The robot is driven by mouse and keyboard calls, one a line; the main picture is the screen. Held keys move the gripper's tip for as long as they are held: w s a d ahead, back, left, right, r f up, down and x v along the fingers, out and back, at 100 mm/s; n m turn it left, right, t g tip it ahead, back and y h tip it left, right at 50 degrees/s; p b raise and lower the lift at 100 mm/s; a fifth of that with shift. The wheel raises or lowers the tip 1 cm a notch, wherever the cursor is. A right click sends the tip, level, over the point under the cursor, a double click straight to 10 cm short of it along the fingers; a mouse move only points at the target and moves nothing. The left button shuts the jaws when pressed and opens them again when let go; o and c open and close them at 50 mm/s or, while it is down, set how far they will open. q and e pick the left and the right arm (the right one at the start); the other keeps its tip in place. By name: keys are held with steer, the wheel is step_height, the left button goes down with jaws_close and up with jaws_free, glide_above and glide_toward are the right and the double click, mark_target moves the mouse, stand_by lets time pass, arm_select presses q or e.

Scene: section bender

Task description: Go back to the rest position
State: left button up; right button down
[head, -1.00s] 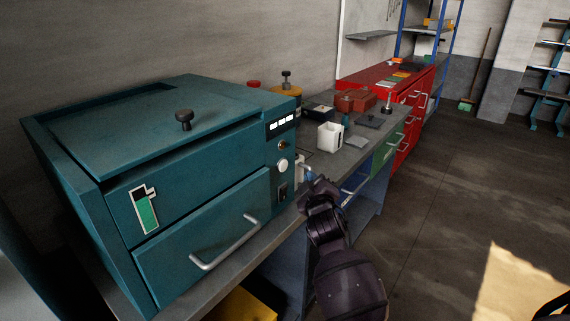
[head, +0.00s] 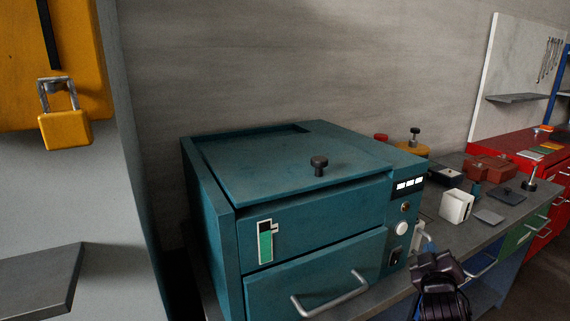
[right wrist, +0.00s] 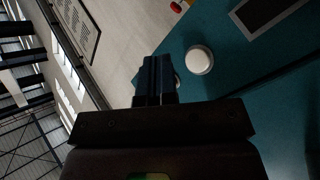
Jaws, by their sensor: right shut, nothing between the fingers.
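My right gripper (head: 424,248) shows at the lower right of the head view, beside the front right corner of a teal machine (head: 315,245). Its fingers are close to the machine's control panel. In the right wrist view the gripper (right wrist: 157,68) is shut and empty, and its dark fingers lie together. A round white button (right wrist: 199,60) on the teal panel is just right of the fingertips in that view. The same white button (head: 401,229) shows in the head view. I cannot tell whether the fingers touch the panel. My left gripper is not in view.
The machine stands on a grey bench (head: 500,205) with a white container (head: 456,206) and small items to its right. A red cabinet (head: 540,150) is beyond. A yellow box with a padlock (head: 64,128) and a grey shelf (head: 35,280) are at the left.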

steer(key=s+a+f+m+g+y, duration=0.1)
steer(key=s+a+f+m+y, duration=0.2)
steer(key=s+a+f+y, duration=0.6)
steer(key=s+a+f+g+h, duration=0.1)
steer(key=s+f+g, duration=0.3)
steer(key=s+f, duration=1.1)
steer(key=s+a, duration=0.1)
steer(key=s, duration=0.2)
steer(key=shift+s+f+g+h, duration=0.25)
steer(key=shift+f+g+h, duration=0.15)
